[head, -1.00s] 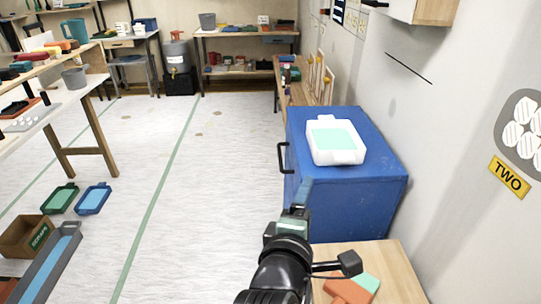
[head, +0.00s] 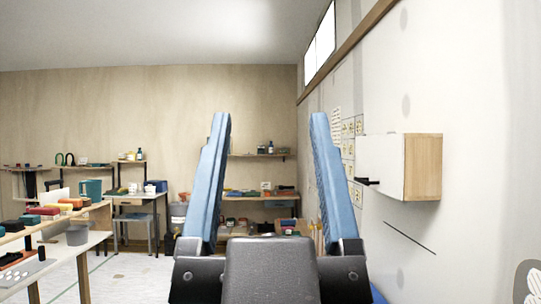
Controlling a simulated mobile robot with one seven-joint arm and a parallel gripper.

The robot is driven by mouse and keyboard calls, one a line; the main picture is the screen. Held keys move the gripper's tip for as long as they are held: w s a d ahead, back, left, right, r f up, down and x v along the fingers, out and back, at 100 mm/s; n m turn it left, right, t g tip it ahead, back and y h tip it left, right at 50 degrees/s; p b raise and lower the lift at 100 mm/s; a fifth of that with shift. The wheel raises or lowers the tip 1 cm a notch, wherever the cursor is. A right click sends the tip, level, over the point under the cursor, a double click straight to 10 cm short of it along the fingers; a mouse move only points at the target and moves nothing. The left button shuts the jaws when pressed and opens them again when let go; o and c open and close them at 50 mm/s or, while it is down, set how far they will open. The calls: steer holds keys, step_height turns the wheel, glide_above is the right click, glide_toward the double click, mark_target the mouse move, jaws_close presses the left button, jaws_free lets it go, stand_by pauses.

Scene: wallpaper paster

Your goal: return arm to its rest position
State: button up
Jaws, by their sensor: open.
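My gripper (head: 268,122) is large in the middle of the head view, with its two blue fingers pointing up and spread wide apart. Nothing is between the fingers except the far shelves seen behind them. The dark grey palm (head: 270,270) shows at the bottom centre. The rest of my arm is hidden behind it or below the picture.
A white wall cabinet (head: 385,165) with a wooden side and black handle hangs on the right wall. A small desk (head: 140,197) and shelves (head: 262,198) line the far wall.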

step_height(320, 180, up, 17)
steer(key=p, duration=1.6)
steer(key=shift+f+p, duration=0.2)
steer(key=shift+p, duration=0.15)
